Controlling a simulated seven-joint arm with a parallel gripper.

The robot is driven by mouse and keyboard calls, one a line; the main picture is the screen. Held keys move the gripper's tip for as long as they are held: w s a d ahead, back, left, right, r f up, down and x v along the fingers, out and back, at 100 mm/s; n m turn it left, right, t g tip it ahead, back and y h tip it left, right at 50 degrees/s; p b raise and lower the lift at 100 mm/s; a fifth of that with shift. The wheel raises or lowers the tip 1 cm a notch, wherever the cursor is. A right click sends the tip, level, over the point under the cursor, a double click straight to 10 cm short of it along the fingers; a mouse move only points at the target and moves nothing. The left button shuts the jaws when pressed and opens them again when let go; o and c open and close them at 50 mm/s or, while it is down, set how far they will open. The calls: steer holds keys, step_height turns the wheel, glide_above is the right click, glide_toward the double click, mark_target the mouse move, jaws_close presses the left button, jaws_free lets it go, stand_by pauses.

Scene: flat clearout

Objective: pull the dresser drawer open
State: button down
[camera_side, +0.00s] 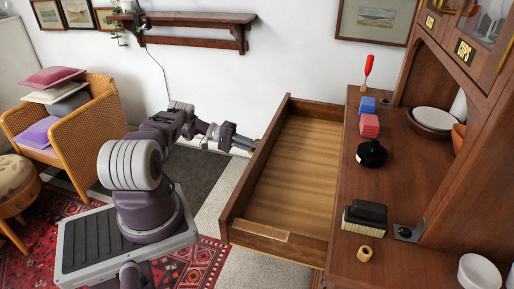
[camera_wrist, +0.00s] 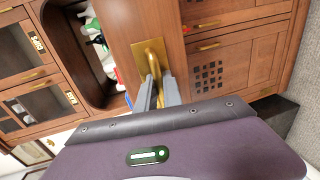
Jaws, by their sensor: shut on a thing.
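The dresser drawer (camera_side: 300,165) is pulled well out from the dresser (camera_side: 400,180). Its bare wooden bottom shows, and it looks empty. My gripper (camera_side: 246,144) is at the outer face of the drawer front, towards its far end. In the wrist view my gripper (camera_wrist: 159,92) is shut on the brass handle (camera_wrist: 153,52), which sits on a brass plate on the drawer front (camera_wrist: 145,20). In the side view the handle is mostly hidden by the fingers.
A wicker armchair (camera_side: 85,120) with cushions stands at left. Floor shows around the drawer.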

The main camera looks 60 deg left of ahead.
steer(key=c, duration=1.5)
jaws_free()
steer(key=shift+s+a, duration=0.15)
steer(key=shift+a, duration=0.1)
step_height(320, 180, up, 8)
steer(key=s+a, duration=0.1)
steer(key=shift+s+a+f, duration=0.2)
steer(key=shift+s+a, duration=0.15)
